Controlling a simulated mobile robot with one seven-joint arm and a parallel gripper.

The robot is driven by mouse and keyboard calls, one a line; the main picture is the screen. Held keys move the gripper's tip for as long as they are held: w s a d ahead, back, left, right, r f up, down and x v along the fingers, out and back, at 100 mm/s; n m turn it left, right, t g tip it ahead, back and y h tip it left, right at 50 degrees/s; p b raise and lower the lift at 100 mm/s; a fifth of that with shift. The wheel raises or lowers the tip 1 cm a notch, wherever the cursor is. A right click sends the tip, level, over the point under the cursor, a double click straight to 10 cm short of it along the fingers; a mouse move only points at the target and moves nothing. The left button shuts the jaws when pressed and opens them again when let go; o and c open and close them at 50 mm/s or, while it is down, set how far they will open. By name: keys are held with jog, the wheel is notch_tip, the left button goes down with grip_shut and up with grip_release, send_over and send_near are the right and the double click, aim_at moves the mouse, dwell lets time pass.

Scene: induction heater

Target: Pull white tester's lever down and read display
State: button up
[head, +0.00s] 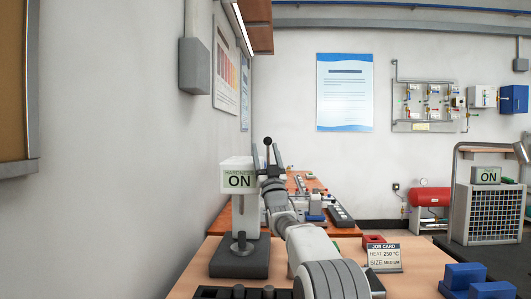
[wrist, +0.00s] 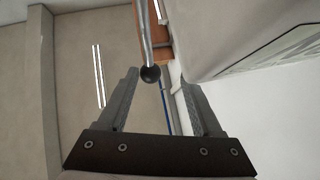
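The white tester (head: 239,210) stands on a dark base on the near bench at left. Its front display (head: 240,180) reads "ON", with a smaller line above that I cannot read clearly. The lever's black ball knob (head: 267,141) shows just right of the tester's head, pointing up; it also shows in the wrist view (wrist: 150,73) with its metal rod. My gripper (head: 268,149) is open beside the tester's head. In both views the knob appears between the two fingers, near their tips (wrist: 158,72), with gaps on both sides. I cannot tell its depth relative to them.
A job card (head: 384,257) reads "HEAT 250 °C, SIZE: MEDIUM". Blue blocks (head: 463,276) lie at the front right of the near bench (head: 425,265). A dark rack (head: 240,293) is at the front edge. A wall (head: 120,130) rises close on the left.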

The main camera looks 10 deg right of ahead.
dwell(0.3)
jog(key=v, duration=1.7)
jog(key=shift+f, duration=0.25)
jog(key=s+f+g+h, duration=0.1)
jog(key=s+f+g, duration=0.55)
jog(key=s, duration=0.85)
jog(key=s+f+m+g+h, duration=0.1)
jog(key=s+f+g, duration=0.6)
jog(key=s, duration=0.8)
jog(key=s+f+g, duration=0.5)
jog(key=s+g, duration=0.3)
jog(key=s, duration=0.7)
notch_tip(320, 180, up, 25)
jog(key=p, duration=2.4)
jog(key=shift+w+p, duration=0.3)
jog(key=shift+w, duration=0.15)
